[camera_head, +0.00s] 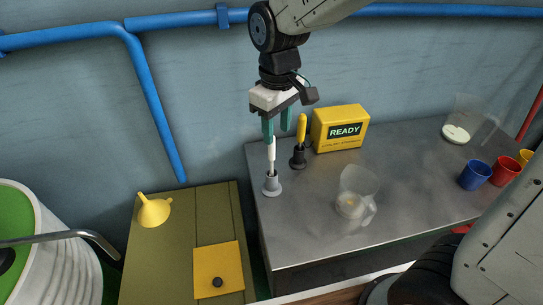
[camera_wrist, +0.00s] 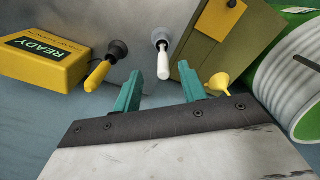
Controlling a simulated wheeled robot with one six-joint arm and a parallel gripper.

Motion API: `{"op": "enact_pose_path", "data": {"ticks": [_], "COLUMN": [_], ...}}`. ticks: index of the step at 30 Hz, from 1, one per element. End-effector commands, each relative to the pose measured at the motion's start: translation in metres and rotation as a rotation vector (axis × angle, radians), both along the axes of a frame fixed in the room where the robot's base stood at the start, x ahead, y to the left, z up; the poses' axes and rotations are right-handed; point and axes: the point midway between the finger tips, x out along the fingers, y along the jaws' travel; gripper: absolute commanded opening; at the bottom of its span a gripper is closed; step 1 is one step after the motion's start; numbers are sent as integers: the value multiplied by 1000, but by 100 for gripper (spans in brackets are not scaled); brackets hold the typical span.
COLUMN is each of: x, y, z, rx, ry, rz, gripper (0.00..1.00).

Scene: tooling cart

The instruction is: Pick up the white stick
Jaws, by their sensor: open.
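The white stick (camera_head: 271,155) stands upright in a grey round holder (camera_head: 272,188) near the left edge of the metal cart top. It also shows in the wrist view (camera_wrist: 163,64), ahead of the fingers and between their lines. My gripper (camera_head: 278,128) has teal fingers and is above the stick in the head view, with the left finger close to the stick's top. In the wrist view my gripper (camera_wrist: 172,86) is open, with nothing between the fingers. I cannot tell whether a finger touches the stick.
A yellow-handled tool (camera_head: 301,128) in a dark holder and a yellow READY box (camera_head: 340,129) stand just right of the stick. A clear jug (camera_head: 357,196) stands farther right, and blue (camera_head: 475,175) and red (camera_head: 505,170) cups beyond. A yellow funnel (camera_head: 154,211) lies on the olive case at left.

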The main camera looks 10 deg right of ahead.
Motion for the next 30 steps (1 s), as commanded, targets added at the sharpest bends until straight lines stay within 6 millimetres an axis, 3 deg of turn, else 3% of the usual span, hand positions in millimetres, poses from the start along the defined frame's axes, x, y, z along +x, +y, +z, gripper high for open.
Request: {"op": "enact_pose_path", "data": {"ticks": [5,21,30], "x": [7,9,9], "y": [11,9,9], "z": [-16,-83,-87], "rx": [-3,-2,-2], "ry": [8,6,5], "rz": [33,31,30], "gripper": [42,42,39]}}
